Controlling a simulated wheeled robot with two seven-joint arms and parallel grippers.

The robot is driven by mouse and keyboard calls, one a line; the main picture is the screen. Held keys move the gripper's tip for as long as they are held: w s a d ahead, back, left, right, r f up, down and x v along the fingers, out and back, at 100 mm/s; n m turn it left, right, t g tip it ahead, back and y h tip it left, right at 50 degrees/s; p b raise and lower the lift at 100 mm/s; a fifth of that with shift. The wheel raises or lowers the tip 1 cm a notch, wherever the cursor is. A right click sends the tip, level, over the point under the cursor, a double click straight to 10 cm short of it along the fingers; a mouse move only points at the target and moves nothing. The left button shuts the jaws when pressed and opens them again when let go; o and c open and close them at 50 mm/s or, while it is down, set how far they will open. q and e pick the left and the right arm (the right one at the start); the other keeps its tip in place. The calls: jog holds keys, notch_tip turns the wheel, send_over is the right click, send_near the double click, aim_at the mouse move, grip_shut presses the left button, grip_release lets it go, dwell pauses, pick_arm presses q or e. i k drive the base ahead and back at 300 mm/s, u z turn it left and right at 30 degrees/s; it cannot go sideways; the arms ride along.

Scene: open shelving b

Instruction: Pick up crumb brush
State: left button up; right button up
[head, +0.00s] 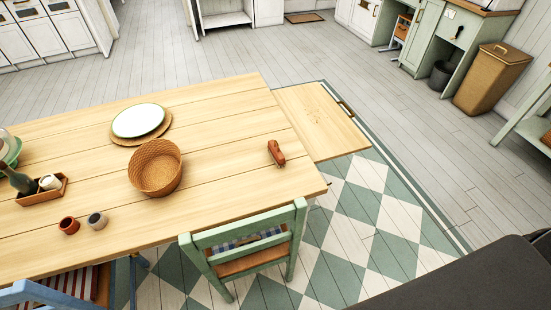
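A small reddish-brown elongated object, which looks like the crumb brush (276,153), lies on the wooden table (225,190) near its right end. Its bristles cannot be made out at this size. Nothing touches it, and the tabletop around it is bare. Neither of my grippers is in view.
A wicker basket (155,167), a white plate (138,120) on a round mat, two small cups and a wooden tray (42,192) with a bottle stand further left. A lower wooden leaf (310,135) with crumb-like specks adjoins the right end. A green chair (245,245) stands at the near side.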

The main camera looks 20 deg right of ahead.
aim_at(277, 156)
jog(key=u, duration=3.45)
jog(key=k, duration=2.65)
jog(key=z, duration=1.35)
jog(key=i, duration=0.5)
jog(key=z, duration=0.05)
